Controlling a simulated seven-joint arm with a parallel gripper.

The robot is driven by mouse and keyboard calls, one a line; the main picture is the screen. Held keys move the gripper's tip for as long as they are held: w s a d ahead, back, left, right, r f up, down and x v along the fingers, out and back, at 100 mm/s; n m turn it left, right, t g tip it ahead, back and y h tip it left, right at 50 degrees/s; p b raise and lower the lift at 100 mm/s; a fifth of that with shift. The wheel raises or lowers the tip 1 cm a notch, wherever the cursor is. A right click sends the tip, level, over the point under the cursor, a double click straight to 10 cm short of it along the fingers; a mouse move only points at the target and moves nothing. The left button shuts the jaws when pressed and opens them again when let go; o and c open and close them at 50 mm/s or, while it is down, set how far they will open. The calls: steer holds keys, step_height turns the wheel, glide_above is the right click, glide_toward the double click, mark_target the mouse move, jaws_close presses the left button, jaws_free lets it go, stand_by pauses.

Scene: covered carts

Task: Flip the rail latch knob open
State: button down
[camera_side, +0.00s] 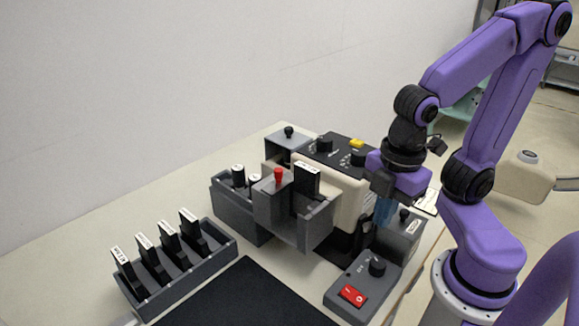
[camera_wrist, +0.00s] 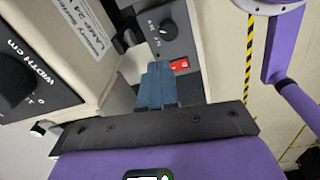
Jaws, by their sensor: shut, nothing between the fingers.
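My gripper shows in the side view (camera_side: 384,212) and in the wrist view (camera_wrist: 158,78); its blue fingers are together and empty. They point down beside the right end of the cream machine (camera_side: 350,203), just above and behind the grey switch box. A black bracket-like part (camera_side: 352,244) stands low at that end of the machine, left of the fingertips. A small black knob (camera_side: 404,215) tops a grey block to the right of the fingers. I cannot tell for sure which part is the rail latch knob. Contact at the fingertips is not clear.
The switch box (camera_side: 342,296) has a red rocker switch (camera_side: 353,295) and a dial (camera_side: 377,266). A grey cart with a red knob (camera_side: 279,175) is at the machine's front. A rack (camera_side: 183,283) of labelled black pieces and a black mat (camera_side: 245,296) lie left.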

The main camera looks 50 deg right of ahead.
mark_target(298, 167)
steer(key=w+a+r+n+t, duration=0.2)
steer(key=w+a+r+n, duration=0.1)
steer(key=r+n, duration=0.4)
steer(key=w+a+r+n+t, duration=0.1)
steer(key=w+a+r+n, duration=0.2)
steer(key=n, duration=1)
steer(key=shift+w+r+t, duration=0.4)
steer(key=shift+w+r, duration=0.7)
steer(key=shift+r, duration=1.55)
steer(key=shift+a+f, duration=0.1)
steer(key=x, duration=0.9)
steer(key=shift+f, duration=0.1)
steer(key=w, duration=0.3)
steer(key=shift+f, duration=0.35)
steer(key=shift+w, duration=0.7)
